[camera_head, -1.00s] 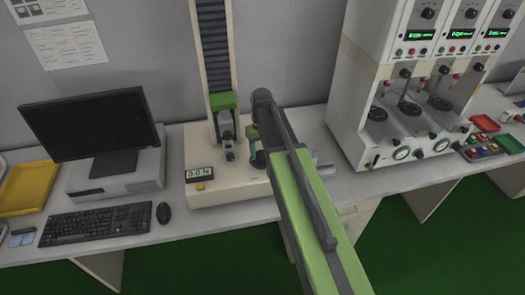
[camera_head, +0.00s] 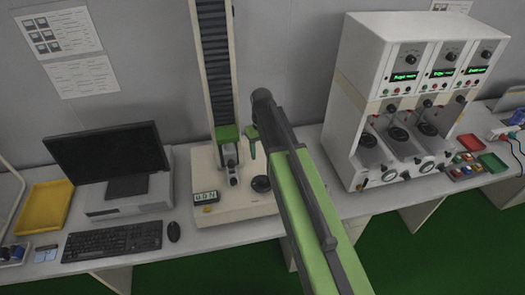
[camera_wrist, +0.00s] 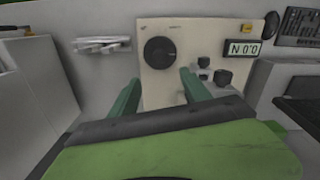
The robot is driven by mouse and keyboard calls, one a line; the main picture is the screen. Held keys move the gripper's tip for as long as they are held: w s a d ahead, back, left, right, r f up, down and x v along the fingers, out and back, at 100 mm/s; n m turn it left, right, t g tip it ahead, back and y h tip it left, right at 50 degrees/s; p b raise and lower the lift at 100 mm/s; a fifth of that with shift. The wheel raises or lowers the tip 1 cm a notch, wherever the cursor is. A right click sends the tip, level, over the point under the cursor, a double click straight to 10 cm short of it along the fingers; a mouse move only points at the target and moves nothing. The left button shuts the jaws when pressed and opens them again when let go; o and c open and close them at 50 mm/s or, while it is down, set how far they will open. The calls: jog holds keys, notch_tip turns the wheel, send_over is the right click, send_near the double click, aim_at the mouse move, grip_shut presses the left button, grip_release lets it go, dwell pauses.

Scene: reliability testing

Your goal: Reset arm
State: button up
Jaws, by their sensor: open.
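My arm reaches from the lower right of the head view toward the bench. My gripper (camera_head: 252,142) is at its far end, largely hidden behind the dark wrist, with a green finger showing. In the wrist view my gripper (camera_wrist: 159,88) is open, with two green fingers apart and nothing between them. Beyond them is the cream base of the test stand (camera_wrist: 185,60), with a round dark knob and a small display; this view looks upside down. In the head view the finger overlaps the test stand (camera_head: 232,205); I cannot tell the gap.
A monitor (camera_head: 108,160), keyboard (camera_head: 112,240), mouse (camera_head: 173,231) and yellow tray (camera_head: 43,208) are on the bench's left. A white three-station machine (camera_head: 352,110) stands right of my arm, with small red and green trays (camera_head: 471,142) beside it. Green floor shows in front.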

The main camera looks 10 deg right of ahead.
jog(key=shift+r, duration=0.85)
jog(key=s+f+m+b, duration=0.2)
jog(key=s+f+b, duration=1.1)
jog(key=s+f, duration=0.1)
jog(key=shift+s, duration=0.15)
